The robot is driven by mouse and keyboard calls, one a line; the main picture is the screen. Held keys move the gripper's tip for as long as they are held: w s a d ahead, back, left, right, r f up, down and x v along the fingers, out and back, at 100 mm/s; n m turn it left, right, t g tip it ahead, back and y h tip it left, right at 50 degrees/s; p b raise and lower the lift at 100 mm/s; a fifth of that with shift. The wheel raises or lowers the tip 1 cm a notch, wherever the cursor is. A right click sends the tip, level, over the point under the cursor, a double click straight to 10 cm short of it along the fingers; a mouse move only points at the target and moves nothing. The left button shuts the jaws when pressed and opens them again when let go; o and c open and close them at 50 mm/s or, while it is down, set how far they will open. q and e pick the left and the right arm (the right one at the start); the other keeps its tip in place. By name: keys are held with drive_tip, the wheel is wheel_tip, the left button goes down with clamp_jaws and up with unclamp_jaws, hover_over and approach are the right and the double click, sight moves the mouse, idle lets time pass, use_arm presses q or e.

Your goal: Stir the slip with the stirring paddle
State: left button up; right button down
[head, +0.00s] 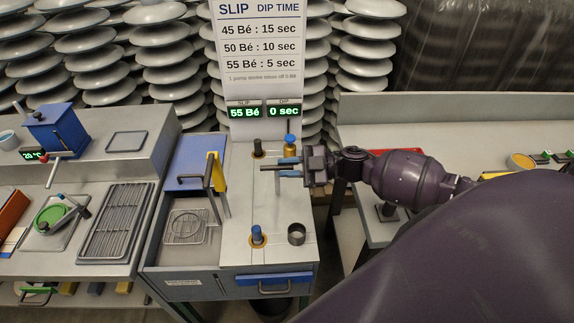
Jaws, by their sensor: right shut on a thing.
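My right gripper (288,167), with blue-tipped fingers, reaches in from the right over the grey station top. It is shut on a thin dark rod (268,168), which sticks out to the left of the fingers. I cannot tell for sure whether this rod is the stirring paddle; the lower part of what is held is unclear. The slip itself does not show clearly. The sign (262,45) gives dip times, and the display (244,112) below it reads 55 Bé and 0 sec. My left gripper is not in view.
A dark ring (296,234) lies front right.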

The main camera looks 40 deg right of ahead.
drive_tip(key=shift+f, duration=0.1)
drive_tip(key=c, duration=1.1)
unclamp_jaws()
drive_tip(key=shift+s+d, duration=0.2)
drive_tip(key=shift+d, duration=0.05)
drive_tip(key=b+v, duration=0.1)
drive_tip(key=v, duration=0.9)
drive_tip(key=shift+d, duration=0.15)
